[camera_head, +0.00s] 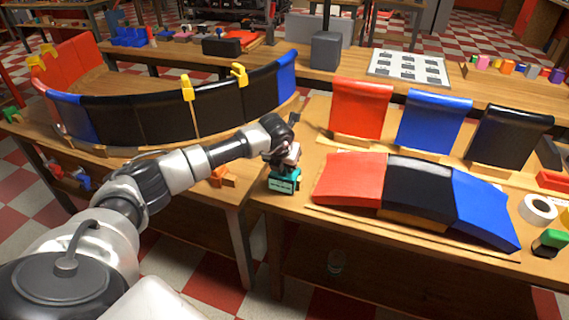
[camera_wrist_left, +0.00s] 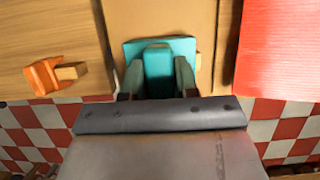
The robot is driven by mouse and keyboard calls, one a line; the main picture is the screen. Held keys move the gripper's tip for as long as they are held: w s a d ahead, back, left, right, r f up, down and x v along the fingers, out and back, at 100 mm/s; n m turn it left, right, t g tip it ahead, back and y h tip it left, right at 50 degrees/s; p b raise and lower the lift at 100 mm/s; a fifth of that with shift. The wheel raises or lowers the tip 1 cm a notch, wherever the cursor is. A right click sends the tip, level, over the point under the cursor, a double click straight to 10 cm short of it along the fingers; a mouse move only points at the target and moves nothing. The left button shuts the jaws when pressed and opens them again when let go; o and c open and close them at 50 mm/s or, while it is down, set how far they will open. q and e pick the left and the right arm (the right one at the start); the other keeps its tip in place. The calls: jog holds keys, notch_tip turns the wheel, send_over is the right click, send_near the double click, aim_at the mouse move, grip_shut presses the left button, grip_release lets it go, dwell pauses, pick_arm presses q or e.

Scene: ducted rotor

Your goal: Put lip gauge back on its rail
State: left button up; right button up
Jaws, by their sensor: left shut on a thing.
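A teal block with a raised grip, which I take to be the lip gauge (camera_head: 284,182), is at the left end of the right-hand table, left of the red panel. My left gripper (camera_head: 286,165) comes down on it from above. In the left wrist view the two fingers of this gripper (camera_wrist_left: 159,82) are shut on the raised grip of the teal lip gauge (camera_wrist_left: 158,48). The underside of the gauge is hidden, so I cannot tell whether it touches the surface below. I cannot make out which part is its rail. My right gripper is not in view.
Red, black and blue curved panels (camera_head: 418,187) lie right of the gauge, with upright panels (camera_head: 360,109) behind. A curved wall (camera_head: 160,118) with yellow clamps (camera_head: 187,88) stands on the left table. An orange piece (camera_wrist_left: 42,77) lies left. A white tape roll (camera_head: 538,209) sits far right.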

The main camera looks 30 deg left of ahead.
pick_arm(q)
jog(key=shift+f+b, duration=0.3)
dwell(0.4)
jog(key=o, duration=1)
jog(key=shift+o, duration=0.2)
jog(key=v, duration=1.1)
jog(key=shift+f, duration=0.1)
